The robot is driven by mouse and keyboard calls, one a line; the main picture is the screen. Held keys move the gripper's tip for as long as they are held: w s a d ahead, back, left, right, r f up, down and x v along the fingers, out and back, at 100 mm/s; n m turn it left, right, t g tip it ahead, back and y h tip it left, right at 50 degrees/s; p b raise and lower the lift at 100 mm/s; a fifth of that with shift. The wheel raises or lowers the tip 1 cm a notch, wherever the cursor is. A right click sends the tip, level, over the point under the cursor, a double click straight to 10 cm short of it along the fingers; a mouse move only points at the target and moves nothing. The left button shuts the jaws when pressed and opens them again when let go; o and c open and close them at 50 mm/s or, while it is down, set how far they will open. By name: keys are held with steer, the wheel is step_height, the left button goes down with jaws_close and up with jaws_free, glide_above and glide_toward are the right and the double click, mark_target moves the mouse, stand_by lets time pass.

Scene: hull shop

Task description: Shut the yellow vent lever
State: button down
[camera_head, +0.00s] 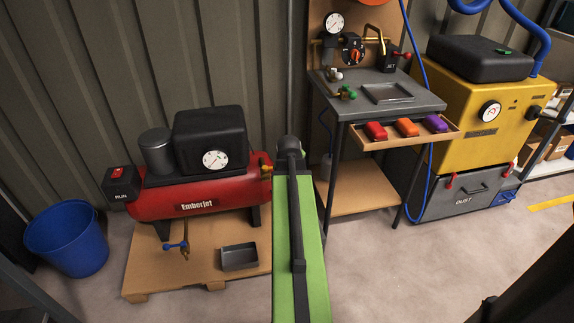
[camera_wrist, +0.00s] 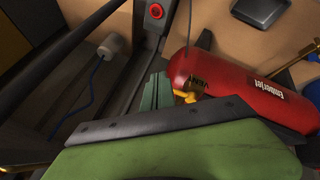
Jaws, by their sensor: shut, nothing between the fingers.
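The red Emberjet tank (camera_head: 185,200) lies on a wooden pallet in the head view. Its right end also shows in the wrist view (camera_wrist: 225,85), with a "VENT" label. The small yellow vent lever (camera_wrist: 186,97) is just below that label; part of it is hidden behind the dark edge of my arm. A yellow fitting (camera_head: 266,166) shows at the tank's right end in the head view. My gripper (camera_wrist: 157,90) is shut and empty, its grey-green fingers just left of the lever. I cannot tell whether they touch. In the head view my green arm hides the gripper.
A blue-handled valve (camera_head: 177,245) and a grey tray (camera_head: 239,257) are in front of the tank. A workbench (camera_head: 430,102) with dark legs stands right of it, and a yellow dust machine (camera_head: 470,90) beyond. A blue bucket (camera_head: 66,240) is at left. Floor is clear at right.

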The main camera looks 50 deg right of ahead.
steer(key=s+r+p, duration=0.3)
steer(key=r+p, duration=0.1)
steer(key=r, duration=0.1)
steer(key=shift+s+a+r, duration=0.35)
steer(key=shift+s+a, duration=0.05)
